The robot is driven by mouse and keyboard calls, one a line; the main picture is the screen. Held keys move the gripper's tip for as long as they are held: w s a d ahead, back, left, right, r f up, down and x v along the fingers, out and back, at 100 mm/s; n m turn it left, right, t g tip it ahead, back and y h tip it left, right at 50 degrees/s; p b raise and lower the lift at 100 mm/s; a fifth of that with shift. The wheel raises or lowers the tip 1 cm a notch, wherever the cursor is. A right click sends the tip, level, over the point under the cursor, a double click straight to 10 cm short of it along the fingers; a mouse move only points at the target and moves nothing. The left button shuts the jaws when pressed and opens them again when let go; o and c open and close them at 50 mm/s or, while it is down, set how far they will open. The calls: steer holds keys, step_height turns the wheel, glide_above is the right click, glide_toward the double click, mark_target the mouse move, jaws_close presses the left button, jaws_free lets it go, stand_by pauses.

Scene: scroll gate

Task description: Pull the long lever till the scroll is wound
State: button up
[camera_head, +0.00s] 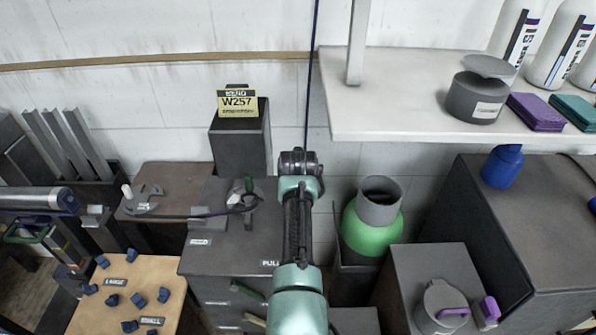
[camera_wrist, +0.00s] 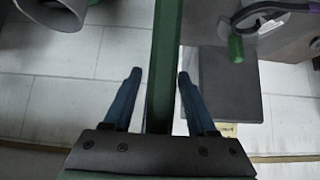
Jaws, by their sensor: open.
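My gripper (camera_head: 300,162) is in the middle of the head view, above the grey cabinet's right side; its fingers are hard to make out there. In the wrist view my gripper (camera_wrist: 160,74) is open, with two blue fingers apart. A long straight green bar (camera_wrist: 166,45), seemingly the long lever, runs between the fingers with gaps on both sides. I cannot identify the scroll.
The grey cabinet (camera_head: 215,245) bears a "PULL" label. A green cylinder with a grey collar (camera_head: 372,235) stands right of my arm. A white shelf (camera_head: 400,100) juts out at upper right. A thin dark upright line (camera_head: 313,60) rises behind my gripper.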

steer(key=shift+s, duration=0.1)
steer(key=v, duration=1.3)
steer(key=shift+p, duration=0.45)
